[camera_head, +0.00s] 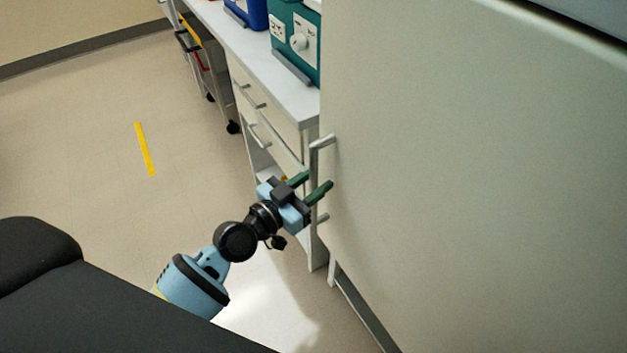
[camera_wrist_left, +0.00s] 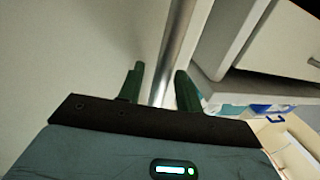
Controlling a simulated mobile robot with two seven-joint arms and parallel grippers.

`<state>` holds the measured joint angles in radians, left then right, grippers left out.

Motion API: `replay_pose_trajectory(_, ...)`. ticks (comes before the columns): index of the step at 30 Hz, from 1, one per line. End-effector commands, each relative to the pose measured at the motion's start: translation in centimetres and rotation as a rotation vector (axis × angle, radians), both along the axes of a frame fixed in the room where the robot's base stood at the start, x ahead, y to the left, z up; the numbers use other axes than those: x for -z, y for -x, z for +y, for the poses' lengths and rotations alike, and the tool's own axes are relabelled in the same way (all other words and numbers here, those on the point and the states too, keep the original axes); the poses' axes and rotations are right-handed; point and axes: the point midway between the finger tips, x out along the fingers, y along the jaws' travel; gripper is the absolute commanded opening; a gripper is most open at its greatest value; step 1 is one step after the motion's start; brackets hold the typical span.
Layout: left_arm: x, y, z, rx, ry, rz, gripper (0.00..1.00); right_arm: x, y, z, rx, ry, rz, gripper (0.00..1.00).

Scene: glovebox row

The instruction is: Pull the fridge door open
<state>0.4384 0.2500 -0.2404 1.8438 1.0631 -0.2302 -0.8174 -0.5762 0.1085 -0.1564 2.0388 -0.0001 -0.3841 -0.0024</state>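The fridge door (camera_head: 470,185) is a large pale panel filling the right of the head view, and it looks closed. Its upright metal bar handle (camera_head: 312,156) runs along the door's left edge. My left gripper (camera_head: 319,179) is at the middle of the handle with its green fingers pointing at the door side. In the left wrist view, the bar (camera_wrist_left: 177,45) passes between the two open fingers (camera_wrist_left: 159,72), with gaps visible beside it. Contact with the bar cannot be seen. My right gripper is not in view.
A white counter with drawers (camera_head: 262,118) stands just left of the fridge, close to my left gripper. A teal device (camera_head: 290,45) sits on it. A wheeled cart (camera_head: 205,65) stands farther back. The floor at left is open, with a yellow strip (camera_head: 145,148).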

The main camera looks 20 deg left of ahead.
Motion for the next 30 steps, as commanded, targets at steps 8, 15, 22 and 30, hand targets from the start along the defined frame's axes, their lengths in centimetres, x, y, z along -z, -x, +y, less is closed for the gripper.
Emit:
replay_pose_trajectory(8,0.02,-0.17,-0.11,0.000,0.000,0.000,0.35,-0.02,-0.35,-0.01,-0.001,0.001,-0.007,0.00)
replay_pose_trajectory(15,0.03,-0.15,-0.09,0.000,0.000,0.000,0.05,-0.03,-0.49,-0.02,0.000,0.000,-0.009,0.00)
replay_pose_trajectory(22,0.03,-0.14,-0.08,0.000,0.000,0.001,0.00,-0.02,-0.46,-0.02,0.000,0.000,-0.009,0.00)
replay_pose_trajectory(30,0.10,0.64,0.30,-0.016,0.001,0.004,0.00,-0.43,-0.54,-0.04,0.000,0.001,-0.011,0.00)
